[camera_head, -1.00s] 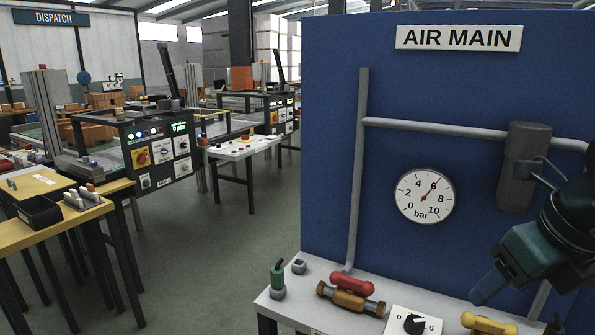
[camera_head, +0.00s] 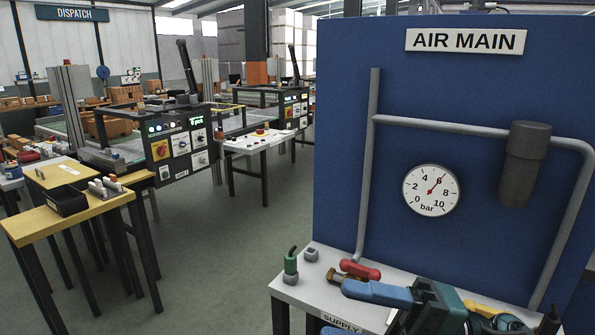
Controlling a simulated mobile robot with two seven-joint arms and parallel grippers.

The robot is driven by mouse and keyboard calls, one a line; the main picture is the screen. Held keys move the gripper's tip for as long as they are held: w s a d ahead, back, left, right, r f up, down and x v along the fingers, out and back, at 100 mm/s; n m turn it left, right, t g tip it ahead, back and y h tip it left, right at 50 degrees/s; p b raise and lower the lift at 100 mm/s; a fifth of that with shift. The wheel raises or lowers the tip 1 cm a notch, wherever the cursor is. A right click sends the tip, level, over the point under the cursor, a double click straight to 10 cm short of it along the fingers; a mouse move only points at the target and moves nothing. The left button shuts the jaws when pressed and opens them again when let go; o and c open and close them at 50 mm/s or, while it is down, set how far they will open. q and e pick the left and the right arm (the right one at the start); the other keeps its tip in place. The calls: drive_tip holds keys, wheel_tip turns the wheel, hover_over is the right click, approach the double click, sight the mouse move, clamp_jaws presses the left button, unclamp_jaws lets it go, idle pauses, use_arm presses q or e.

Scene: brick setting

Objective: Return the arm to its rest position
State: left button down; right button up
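My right gripper (camera_head: 337,309) is at the bottom of the head view, over the front of the white supply bench (camera_head: 290,285). Its teal body (camera_head: 440,308) lies to the right, and its blue fingers point left. The fingers are apart, with bench visible between them and nothing held; the lower finger is cut by the frame edge. My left gripper is not in view.
A red valve handle (camera_head: 360,270) is just behind the upper finger. A yellow handle (camera_head: 490,310) is partly hidden by my arm. The blue AIR MAIN panel (camera_head: 470,90) rises behind, with a gauge (camera_head: 431,190) near 6 bar.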

drive_tip(key=w+d+f+m+t+h, duration=0.3)
drive_tip(key=f+m+t+h, duration=0.5)
drive_tip(key=m, duration=0.5)
drive_tip(key=w+d+f+m+t+h, duration=0.3)
drive_tip(key=d+f+m+t+h, duration=0.15)
drive_tip(key=f+m+t, duration=0.7)
drive_tip(key=s+f+m+g+h, duration=0.2)
drive_tip(key=s+f+m+g, duration=0.2)
drive_tip(key=f, duration=0.4)
drive_tip(key=s+f+m+g+h+p, duration=0.1)
drive_tip(key=s+f+m+g+h, duration=0.2)
drive_tip(key=s+f+g, duration=0.3)
wheel_tip(320, 180, down, 2)
drive_tip(key=shift+s+f+m, duration=0.1)
drive_tip(key=shift+s+m, duration=0.25)
drive_tip(key=shift+s, duration=0.25)
